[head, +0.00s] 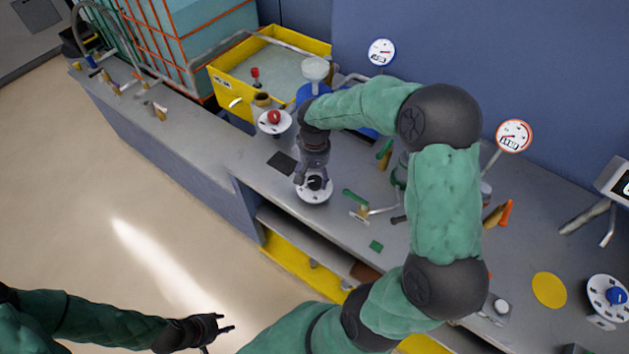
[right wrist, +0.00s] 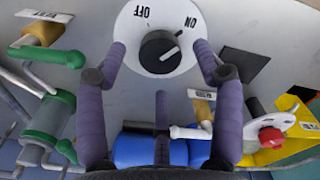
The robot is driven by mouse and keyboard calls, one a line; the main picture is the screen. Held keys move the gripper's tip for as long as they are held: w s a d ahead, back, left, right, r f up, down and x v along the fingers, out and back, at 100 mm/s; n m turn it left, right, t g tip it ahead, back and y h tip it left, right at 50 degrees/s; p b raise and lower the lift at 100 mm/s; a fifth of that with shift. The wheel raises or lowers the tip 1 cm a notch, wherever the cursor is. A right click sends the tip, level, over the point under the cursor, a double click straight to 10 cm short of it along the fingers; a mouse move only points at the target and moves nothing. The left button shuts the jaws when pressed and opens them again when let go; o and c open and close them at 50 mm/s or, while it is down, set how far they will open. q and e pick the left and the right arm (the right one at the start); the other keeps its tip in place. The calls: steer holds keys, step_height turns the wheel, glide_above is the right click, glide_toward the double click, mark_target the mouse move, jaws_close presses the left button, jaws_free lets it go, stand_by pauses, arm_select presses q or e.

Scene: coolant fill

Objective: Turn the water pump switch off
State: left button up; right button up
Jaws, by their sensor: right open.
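The water pump switch is a white round dial (right wrist: 135,30) with a black knob (right wrist: 160,52), marked OFF and ON, upside down in the right wrist view. The knob's pale mark lies toward the ON side. In the head view the dial (head: 314,196) sits near the counter's front edge. My right gripper (right wrist: 161,47) is open, pointing down, with one finger on each side of the knob. I see a gap between the fingers and the knob; contact is not visible. My left gripper (head: 222,323) hangs over the floor at lower left, away from the counter; its opening is unclear.
A red-knobbed dial (head: 274,118) stands left of the switch. A green-handled valve (head: 355,197) is close on its right. Gauges (head: 381,52) rise behind, and a yellow tub (head: 225,88) stands at the back left. A blue-knobbed dial (head: 606,290) is far right.

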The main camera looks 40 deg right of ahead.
mark_target(315, 183)
steer(key=shift+f, duration=1.45)
steer(key=c, duration=1.1)
steer(key=shift+c, duration=0.2)
